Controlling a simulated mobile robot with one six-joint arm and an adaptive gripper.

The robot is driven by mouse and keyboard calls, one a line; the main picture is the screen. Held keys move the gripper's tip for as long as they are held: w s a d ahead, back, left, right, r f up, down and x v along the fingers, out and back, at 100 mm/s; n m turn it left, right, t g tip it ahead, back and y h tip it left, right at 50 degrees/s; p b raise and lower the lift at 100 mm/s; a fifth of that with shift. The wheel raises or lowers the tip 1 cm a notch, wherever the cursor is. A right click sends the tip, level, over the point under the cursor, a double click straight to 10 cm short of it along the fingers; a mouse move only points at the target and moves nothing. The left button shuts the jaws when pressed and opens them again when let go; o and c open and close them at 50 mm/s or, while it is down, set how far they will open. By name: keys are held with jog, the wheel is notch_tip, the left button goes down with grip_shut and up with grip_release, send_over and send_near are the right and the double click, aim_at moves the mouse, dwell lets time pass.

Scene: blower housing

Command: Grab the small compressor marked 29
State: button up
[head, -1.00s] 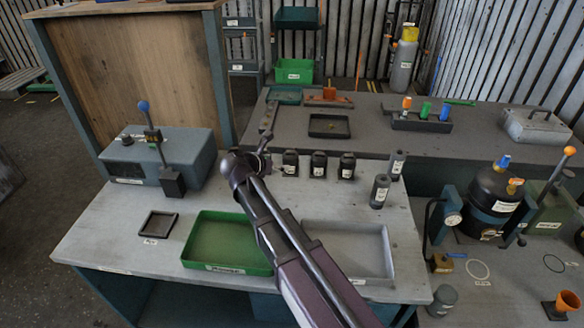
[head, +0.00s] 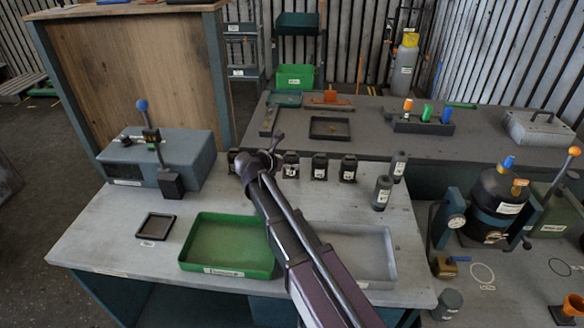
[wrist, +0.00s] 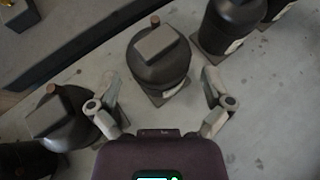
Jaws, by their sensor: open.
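Several small black compressors stand upright in a row at the back of the near table. In the head view one (head: 234,160) is left of my gripper (head: 268,157), and three (head: 290,166), (head: 320,167), (head: 348,169) are to its right. Their markings are too small to read, so I cannot tell which is 29. In the wrist view my gripper (wrist: 160,98) is open and empty. One compressor (wrist: 158,62) is centred just ahead of the spread fingers. Another (wrist: 62,118) is close beside the left finger, and a third (wrist: 230,25) is beyond the right finger.
A green tray (head: 187,256) and a grey tray (head: 390,265) lie at the table's front. A small dark tray (head: 157,226) and a grey lever box (head: 185,150) are on the left. Grey cylinders (head: 382,192) stand at the right. Neighbouring compressors leave little side room.

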aim_at(291, 153)
jog(key=shift+b+x, duration=0.4)
jog(key=shift+x, duration=0.9)
jog(key=c, duration=1.2)
jog(key=shift+r, duration=0.2)
notch_tip(291, 153, up, 3)
jog(key=p, duration=0.3)
jog(key=shift+r+p, duration=0.2)
jog(key=shift+p, duration=0.2)
jog(key=s, duration=1)
jog(key=s+r+p, duration=0.1)
jog(key=s, duration=0.5)
jog(key=shift+d+r, duration=0.1)
jog(key=shift+r, duration=0.05)
